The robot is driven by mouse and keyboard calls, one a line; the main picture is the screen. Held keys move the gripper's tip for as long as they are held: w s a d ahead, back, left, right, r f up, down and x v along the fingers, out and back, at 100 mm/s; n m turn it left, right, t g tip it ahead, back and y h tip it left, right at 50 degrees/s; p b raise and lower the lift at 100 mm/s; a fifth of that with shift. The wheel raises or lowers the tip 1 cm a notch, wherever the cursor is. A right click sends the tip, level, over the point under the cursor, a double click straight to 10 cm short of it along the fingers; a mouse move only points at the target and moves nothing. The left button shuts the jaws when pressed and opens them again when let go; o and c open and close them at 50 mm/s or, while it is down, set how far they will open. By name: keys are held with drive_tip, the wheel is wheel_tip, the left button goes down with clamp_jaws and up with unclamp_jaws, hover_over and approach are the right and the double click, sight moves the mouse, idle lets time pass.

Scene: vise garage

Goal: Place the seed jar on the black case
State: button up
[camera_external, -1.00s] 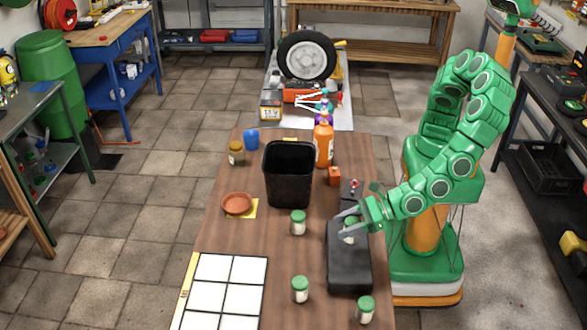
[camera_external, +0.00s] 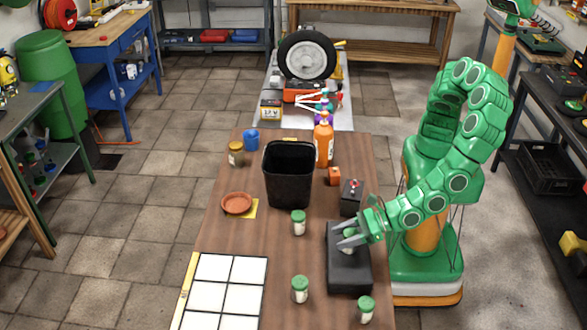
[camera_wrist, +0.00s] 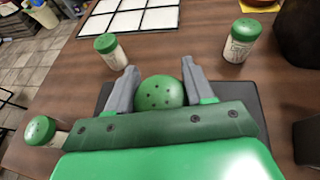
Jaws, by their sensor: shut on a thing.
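My gripper (camera_external: 347,240) is shut on a jar with a green lid, taken here as the seed jar (camera_external: 350,247). In the wrist view its round, dotted green lid (camera_wrist: 160,92) sits between the two grey fingers (camera_wrist: 159,78). The black case (camera_external: 348,276) lies flat at the table's right side, directly under my gripper. The jar looks upright and is over the case, at or very near its top. The fingers hide most of the jar, so I cannot tell whether its base touches the case.
Other green-lidded jars stand nearby: one left of the case (camera_external: 299,223), one at its front left (camera_external: 300,290), one in front (camera_external: 366,310). A black bin (camera_external: 289,175) and a small dark box with a red knob (camera_external: 351,197) stand behind.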

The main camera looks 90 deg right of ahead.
sight(355, 232)
drive_tip(key=o, duration=1.1)
drive_tip(key=shift+f, duration=0.1)
drive_tip(key=shift+s+r, duration=0.1)
drive_tip(key=shift+r, duration=0.1)
drive_tip(key=shift+v, duration=1.9)
drive_tip(key=shift+o, duration=0.5)
